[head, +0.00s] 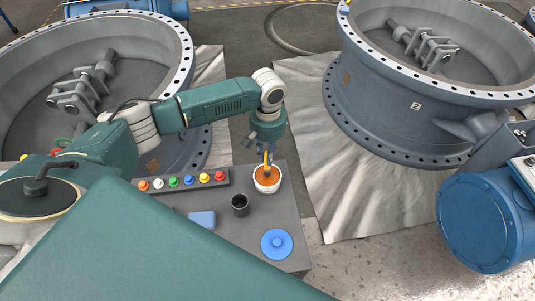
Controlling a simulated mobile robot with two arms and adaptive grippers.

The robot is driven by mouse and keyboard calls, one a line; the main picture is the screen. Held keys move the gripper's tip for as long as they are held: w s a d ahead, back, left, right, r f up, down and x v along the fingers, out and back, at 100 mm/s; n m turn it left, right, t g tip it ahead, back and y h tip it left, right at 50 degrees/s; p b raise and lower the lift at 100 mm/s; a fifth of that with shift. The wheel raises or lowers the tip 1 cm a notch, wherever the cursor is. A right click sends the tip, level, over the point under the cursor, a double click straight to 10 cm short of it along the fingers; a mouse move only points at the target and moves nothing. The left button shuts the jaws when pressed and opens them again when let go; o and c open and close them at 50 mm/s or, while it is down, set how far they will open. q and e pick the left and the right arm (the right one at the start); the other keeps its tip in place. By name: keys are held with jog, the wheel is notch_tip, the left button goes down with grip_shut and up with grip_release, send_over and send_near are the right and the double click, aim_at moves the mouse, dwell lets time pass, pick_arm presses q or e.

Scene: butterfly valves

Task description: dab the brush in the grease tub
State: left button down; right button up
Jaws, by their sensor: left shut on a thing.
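The grease tub (258,183), a white round tub with orange-brown grease inside, stands open at the back right of the small grey table. My left gripper (268,151) is directly above it, pointing down, and is shut on the brush (266,160). The brush has an orange-yellow handle and stands about upright. Its lower end is over or in the grease; I cannot tell how deep it goes. The gripper's fingers are small and partly hidden by the wrist. My right gripper is not in view.
The grey table (262,221) also holds a row of coloured knobs (174,182), a dark cup (240,205), a light-blue block (202,220) and a blue lid-like disc (277,243). Large grey valve bodies (400,108) stand behind on both sides. A blue motor housing (475,222) is at right.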

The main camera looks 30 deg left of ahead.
pick_arm(q)
jog(key=shift+f, duration=0.5)
dwell(0.5)
dwell(0.9)
jog(key=shift+p, duration=0.35)
dwell(0.7)
dwell(0.6)
notch_tip(320, 180, up, 7)
jog(key=p, duration=0.8)
jog(key=shift+p, duration=0.4)
jog(key=shift+d, duration=0.1)
dwell(0.4)
